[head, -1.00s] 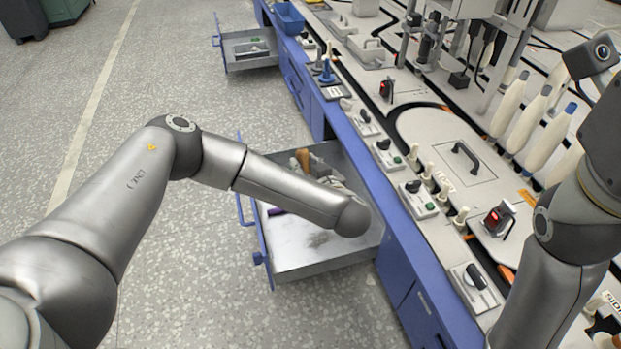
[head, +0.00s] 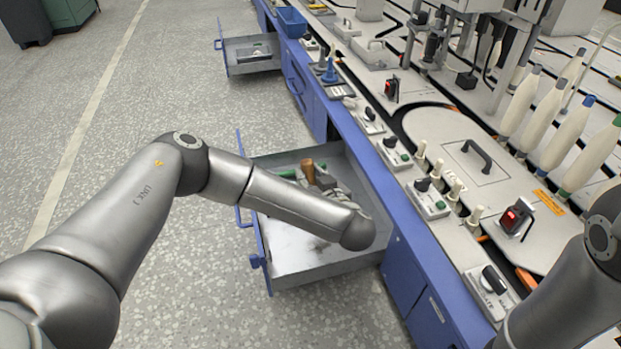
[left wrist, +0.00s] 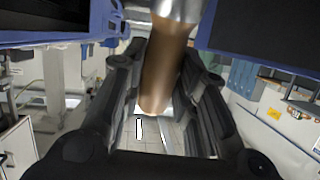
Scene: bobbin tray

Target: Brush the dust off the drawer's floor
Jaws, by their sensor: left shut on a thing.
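The open drawer (head: 300,262) sticks out from the blue bench, with a bare grey metal floor. A dark dust smear (head: 320,243) shows on that floor, partly covered by my left arm. My left gripper (head: 328,180) is inside the drawer's outline, mostly hidden behind my forearm. A brown wooden handle (head: 308,171), seemingly the brush's, stands up beside it. In the left wrist view my left gripper (left wrist: 160,80) is shut on the brown handle (left wrist: 163,70), which has a metal collar at the top. The bristles are hidden. My right gripper is out of view.
A green item (head: 287,174) lies at the drawer's far end. Another open drawer (head: 252,66) stands farther back, with a blue bin (head: 291,20) on the bench beside it. Bench-top switches and pale bobbins (head: 567,130) line the right.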

